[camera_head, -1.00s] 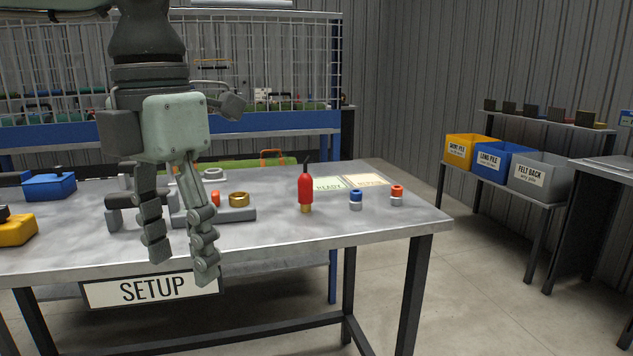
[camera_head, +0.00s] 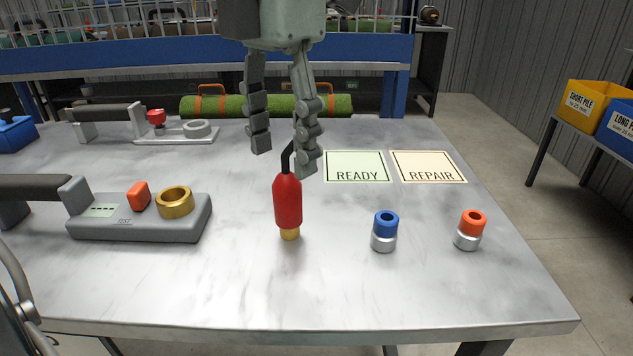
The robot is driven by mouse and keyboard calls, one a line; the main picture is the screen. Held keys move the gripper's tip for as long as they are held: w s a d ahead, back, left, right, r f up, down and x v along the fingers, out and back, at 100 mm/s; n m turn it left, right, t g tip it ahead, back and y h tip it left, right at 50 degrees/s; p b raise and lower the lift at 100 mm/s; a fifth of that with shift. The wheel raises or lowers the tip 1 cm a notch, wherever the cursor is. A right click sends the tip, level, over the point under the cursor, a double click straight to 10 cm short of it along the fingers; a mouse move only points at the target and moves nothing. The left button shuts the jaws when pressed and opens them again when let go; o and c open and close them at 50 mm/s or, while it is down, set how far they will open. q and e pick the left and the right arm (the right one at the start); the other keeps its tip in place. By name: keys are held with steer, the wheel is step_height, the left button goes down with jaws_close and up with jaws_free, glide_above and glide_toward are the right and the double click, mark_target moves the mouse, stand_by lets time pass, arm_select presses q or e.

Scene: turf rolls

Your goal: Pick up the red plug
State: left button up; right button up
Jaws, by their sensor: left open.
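The red plug (camera_head: 288,203) stands upright on the grey table (camera_head: 330,290), with a gold tip at the bottom and a thin black stem bending up from its top. My left gripper (camera_head: 283,150) comes down from the top of the view, fingers pointing down and spread open, with nothing held. Its fingertips are just above the red body in the picture, and the right finger is close beside the black stem. I cannot tell whether they touch. My right gripper is not in view.
A blue-topped fitting (camera_head: 385,229) and an orange-topped fitting (camera_head: 470,229) stand right of the plug. A grey tester (camera_head: 140,230) with a gold ring is to the left. READY (camera_head: 357,160) and REPAIR (camera_head: 428,160) mats lie behind. The table front is clear.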

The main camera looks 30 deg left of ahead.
mark_target(288, 193)
arm_select(q)
steer(key=f, duration=0.5)
steer(key=w+f, duration=0.1)
steer(key=f, duration=0.1)
steer(key=shift+a+f, duration=0.15)
steer(key=shift+f, duration=0.1)
steer(key=shift+c, duration=0.5)
jaws_close()
